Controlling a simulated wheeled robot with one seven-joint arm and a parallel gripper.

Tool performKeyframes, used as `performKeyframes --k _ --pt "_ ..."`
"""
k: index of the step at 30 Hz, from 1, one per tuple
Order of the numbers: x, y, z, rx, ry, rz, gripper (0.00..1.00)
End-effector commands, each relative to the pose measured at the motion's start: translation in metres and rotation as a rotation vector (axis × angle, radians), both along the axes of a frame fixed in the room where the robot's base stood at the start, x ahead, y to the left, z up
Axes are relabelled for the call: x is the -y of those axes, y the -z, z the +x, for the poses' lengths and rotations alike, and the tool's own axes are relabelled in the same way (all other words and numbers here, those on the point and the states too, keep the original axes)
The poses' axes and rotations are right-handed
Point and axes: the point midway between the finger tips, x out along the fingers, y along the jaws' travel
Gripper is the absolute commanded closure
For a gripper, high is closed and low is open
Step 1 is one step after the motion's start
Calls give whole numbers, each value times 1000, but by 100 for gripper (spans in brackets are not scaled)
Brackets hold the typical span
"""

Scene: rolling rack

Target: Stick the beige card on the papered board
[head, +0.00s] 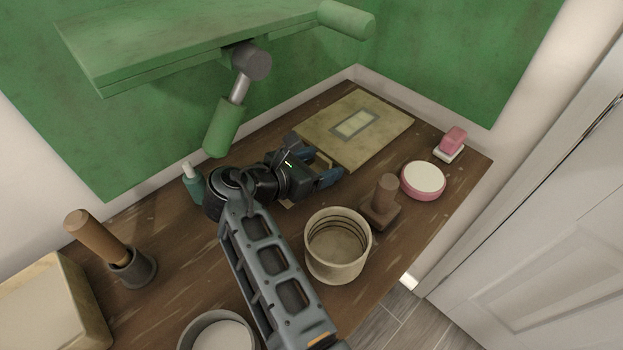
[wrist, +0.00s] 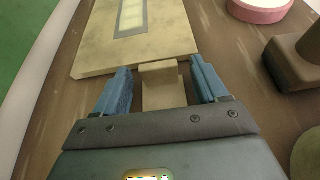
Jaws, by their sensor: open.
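The papered board (head: 388,126) lies flat on the brown table, a beige slab with a grey-framed pale rectangle on its face. It also shows at the top of the wrist view (wrist: 90,58). My gripper (head: 322,164) is open, low over the table at the board's near edge. The beige card (wrist: 165,94), with a raised block-like part at its far end, lies between the two blue fingers in the wrist view (wrist: 160,66). Gaps show between the card and both fingers. In the head view my gripper hides most of the card. I cannot tell whether it touches the board.
A beige round pot (head: 338,267), a brown block with an upright handle (head: 384,208) and a pink-rimmed round dish (head: 423,181) stand right of my gripper. A pink-and-white item (head: 452,143) sits farther back. A green bottle (head: 194,184) is left. A green shelf (head: 190,40) overhangs the back.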

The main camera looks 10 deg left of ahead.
Motion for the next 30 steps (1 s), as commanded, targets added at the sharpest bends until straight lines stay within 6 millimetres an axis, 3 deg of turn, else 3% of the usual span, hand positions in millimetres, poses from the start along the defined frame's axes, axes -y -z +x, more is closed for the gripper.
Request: performKeyframes --k 5,26,30 --pt "0 -1 0 0 0 0 28" --pt "0 -1 0 0 0 0 94" --pt "0 -1 0 0 0 0 96"
